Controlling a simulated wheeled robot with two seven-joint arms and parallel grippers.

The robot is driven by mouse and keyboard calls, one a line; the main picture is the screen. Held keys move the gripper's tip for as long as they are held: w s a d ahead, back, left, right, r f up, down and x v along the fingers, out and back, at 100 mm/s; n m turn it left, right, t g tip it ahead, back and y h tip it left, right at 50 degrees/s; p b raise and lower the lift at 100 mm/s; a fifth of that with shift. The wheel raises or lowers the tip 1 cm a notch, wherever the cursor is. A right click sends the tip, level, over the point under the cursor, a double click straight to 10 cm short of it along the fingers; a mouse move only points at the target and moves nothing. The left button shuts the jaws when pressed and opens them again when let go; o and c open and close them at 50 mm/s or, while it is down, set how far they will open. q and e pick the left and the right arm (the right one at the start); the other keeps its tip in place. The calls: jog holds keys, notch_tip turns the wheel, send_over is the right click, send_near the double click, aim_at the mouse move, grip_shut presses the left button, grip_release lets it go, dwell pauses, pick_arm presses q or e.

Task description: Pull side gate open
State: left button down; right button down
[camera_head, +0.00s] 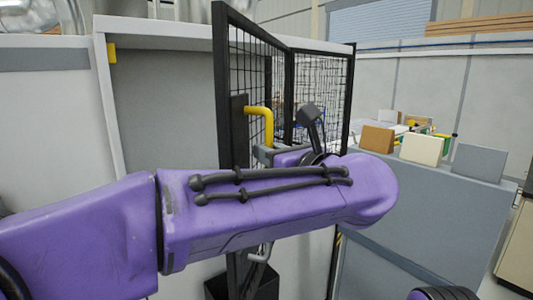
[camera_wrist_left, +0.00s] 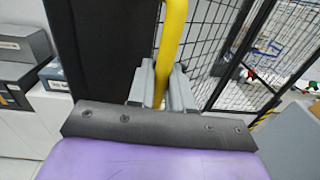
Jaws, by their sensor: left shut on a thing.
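The side gate (camera_head: 221,75) is a black frame with wire mesh, standing at an angle in the middle of the head view. Its mesh also shows in the left wrist view (camera_wrist_left: 220,40). A yellow handle (camera_head: 268,122) sticks out from a black plate on the gate. In the left wrist view the handle (camera_wrist_left: 172,35) runs down between the two grey fingers. My left gripper (camera_wrist_left: 162,88) is shut on the handle. In the head view my purple left arm hides the lower part of the gate and most of the gripper. My right gripper is not in view.
A grey panel (camera_head: 420,215) stands to the right of the gate. A pale cabinet wall (camera_head: 165,105) is at the left. Grey boxes (camera_wrist_left: 22,45) sit at the left in the wrist view.

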pick_arm(q)
jog(key=shift+a+r, duration=0.1)
jog(key=shift+r, duration=0.05)
jog(key=c, duration=1.1)
grip_release()
jog(key=shift+w, duration=0.1)
jog(key=shift+c, duration=0.2)
jog(key=shift+w, duration=0.25)
jog(key=shift+s+d+f, duration=0.2)
jog(key=shift+s+f, duration=0.05)
jog(key=shift+s, duration=0.05)
jog(key=b+v, duration=0.4)
jog(key=v, duration=0.6)
